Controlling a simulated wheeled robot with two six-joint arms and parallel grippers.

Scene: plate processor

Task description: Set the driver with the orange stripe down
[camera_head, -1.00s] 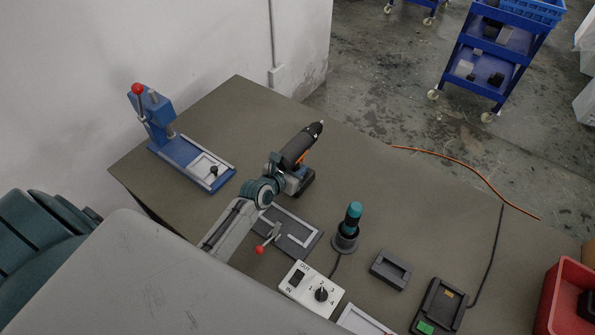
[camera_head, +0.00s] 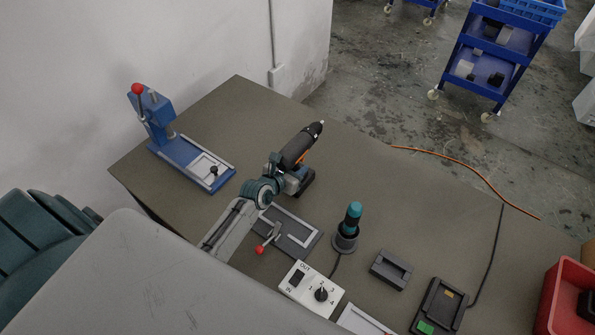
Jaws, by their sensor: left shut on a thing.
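The driver with the orange stripe (camera_head: 299,147) is a dark cordless tool with a black battery base, near the middle of the table (camera_head: 236,112). Its chuck points up and to the right. My left gripper (camera_head: 283,178) is at the driver's handle and shut on it; the fingertips are largely hidden by the wrist and the tool. The base is at or close to the table top; I cannot tell whether it touches. My right gripper does not show.
A blue press with a red knob (camera_head: 183,149) stands at the left. A grey fixture (camera_head: 300,239), a teal-topped tool in a holder (camera_head: 351,221), a white switch box (camera_head: 309,291), a dark block (camera_head: 391,269) and a charger (camera_head: 438,306) are nearer. The table behind the driver is clear.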

